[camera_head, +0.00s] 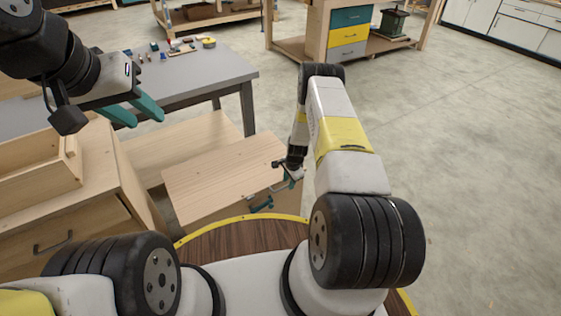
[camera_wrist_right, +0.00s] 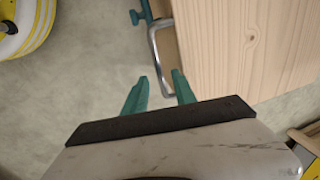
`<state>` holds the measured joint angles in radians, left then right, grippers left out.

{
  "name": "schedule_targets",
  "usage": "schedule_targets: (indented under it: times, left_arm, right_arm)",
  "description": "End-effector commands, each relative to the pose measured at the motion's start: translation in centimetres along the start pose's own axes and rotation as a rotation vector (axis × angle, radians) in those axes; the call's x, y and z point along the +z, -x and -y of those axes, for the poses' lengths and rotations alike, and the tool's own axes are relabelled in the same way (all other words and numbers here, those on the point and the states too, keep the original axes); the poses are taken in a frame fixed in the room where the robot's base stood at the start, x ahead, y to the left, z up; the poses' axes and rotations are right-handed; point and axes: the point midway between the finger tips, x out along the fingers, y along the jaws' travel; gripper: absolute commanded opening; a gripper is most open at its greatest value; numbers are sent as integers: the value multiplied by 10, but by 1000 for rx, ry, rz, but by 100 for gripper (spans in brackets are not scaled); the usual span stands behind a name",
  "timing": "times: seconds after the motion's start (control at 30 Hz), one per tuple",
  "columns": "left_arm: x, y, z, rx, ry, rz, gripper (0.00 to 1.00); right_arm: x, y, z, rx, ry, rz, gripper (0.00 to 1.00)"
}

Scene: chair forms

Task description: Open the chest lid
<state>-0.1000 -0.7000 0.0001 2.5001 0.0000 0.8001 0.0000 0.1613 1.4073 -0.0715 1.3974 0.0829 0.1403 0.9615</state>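The wooden chest (camera_head: 203,212) stands right of a wooden cabinet, and its flat pale lid (camera_head: 222,165) looks closed. The wood also shows at the right of the right wrist view (camera_wrist_right: 245,45). A grey metal handle (camera_head: 281,186) sticks out at the chest's right side; in the right wrist view the handle (camera_wrist_right: 154,50) is a bent bar. My right gripper (camera_wrist_right: 160,82) is open, with the handle's near end between its fingertips, close to the right finger; contact is unclear. My left gripper (camera_head: 143,112) is open and empty, raised over the cabinet and grey table area.
The wooden cabinet (camera_head: 135,190) with a drawer handle (camera_head: 52,243) stands left of the chest. A grey table (camera_head: 225,72) with small items is behind. Concrete floor at right is clear.

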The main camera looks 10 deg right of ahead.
Motion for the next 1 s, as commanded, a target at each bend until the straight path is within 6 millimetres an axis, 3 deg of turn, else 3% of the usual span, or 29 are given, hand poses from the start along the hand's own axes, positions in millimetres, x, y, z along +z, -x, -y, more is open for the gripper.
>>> schedule_targets:
  times: [0.13,0.43,0.6,1.0]
  left_arm:
    - [0,0,0,0,0,0,36]
    - [0,0,0,0,0,0,36]
    - [0,0,0,0,0,0,36]
    - [0,0,0,0,0,0,36]
  right_arm:
    - [0,-13,0,0,0,0,33]
    - [0,-15,0,0,0,0,33]
    - [0,-15,0,0,1,0,0]
    - [0,-14,0,0,1,0,0]
